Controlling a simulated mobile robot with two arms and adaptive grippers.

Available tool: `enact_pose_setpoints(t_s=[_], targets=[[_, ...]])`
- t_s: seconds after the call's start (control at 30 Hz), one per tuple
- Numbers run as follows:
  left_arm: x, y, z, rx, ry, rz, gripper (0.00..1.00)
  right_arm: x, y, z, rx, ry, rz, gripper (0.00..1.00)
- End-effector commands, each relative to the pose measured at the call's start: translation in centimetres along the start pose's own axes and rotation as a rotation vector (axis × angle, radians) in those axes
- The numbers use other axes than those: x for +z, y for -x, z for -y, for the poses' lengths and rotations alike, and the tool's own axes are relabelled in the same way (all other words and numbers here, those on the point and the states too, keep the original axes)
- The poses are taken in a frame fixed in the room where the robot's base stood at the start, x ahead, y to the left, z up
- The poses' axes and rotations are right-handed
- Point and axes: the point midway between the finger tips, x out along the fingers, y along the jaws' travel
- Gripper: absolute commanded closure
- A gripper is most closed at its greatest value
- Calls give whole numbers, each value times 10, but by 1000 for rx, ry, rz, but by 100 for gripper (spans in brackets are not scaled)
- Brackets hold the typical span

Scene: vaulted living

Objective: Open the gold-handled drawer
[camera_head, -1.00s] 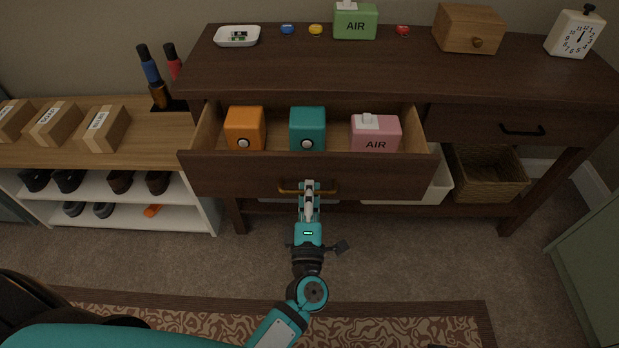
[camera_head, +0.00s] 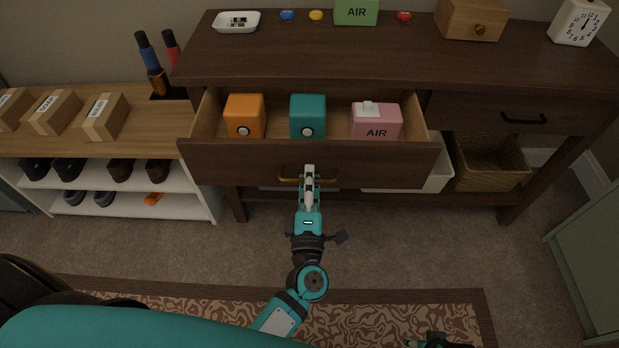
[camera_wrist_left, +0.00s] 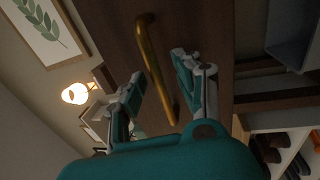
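The gold-handled drawer (camera_head: 240,165) is pulled well out of the dark wooden cabinet. It holds an orange box (camera_head: 244,117), a teal box (camera_head: 308,117) and a pink AIR box (camera_head: 375,122). Its gold handle (camera_head: 288,179) is on the front and also shows in the left wrist view (camera_wrist_left: 153,62). My left gripper (camera_head: 309,176) is at the handle. In the wrist view its two fingers (camera_wrist_left: 156,78) are apart, one on each side of the handle, with gaps visible. What may be my right gripper (camera_head: 432,343) only peeks in at the bottom edge.
The cabinet top (camera_head: 350,58) carries a white dish (camera_head: 237,22), a green AIR box (camera_head: 356,12), a wooden box (camera_head: 470,18) and a clock (camera_head: 579,23). A closed black-handled drawer (camera_head: 500,117) is at right. A shoe shelf (camera_head: 130,200) stands left. Carpet in front is clear.

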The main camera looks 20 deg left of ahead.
Motion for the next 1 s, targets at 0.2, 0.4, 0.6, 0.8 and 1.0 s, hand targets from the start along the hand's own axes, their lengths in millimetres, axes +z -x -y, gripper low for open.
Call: enact_pose_setpoints(t_s=[0.2, 0.4, 0.6, 0.8, 1.0], targets=[[0, 36, 2, -5, -1, 1, 67, 0, 0, 0, 0, 1, 1, 60], [0, 79, 1, -5, -2, 3, 67, 1, 0, 0, 0, 1, 1, 60], [0, 108, 1, -4, 0, 1, 67, 1, -1, 0, 0, 1, 1, 60], [0, 118, 0, -1, 0, 1, 67, 1, -1, 0, 0, 1, 1, 60], [0, 118, 0, -1, 0, 1, 67, 1, -1, 0, 0, 1, 1, 60]])
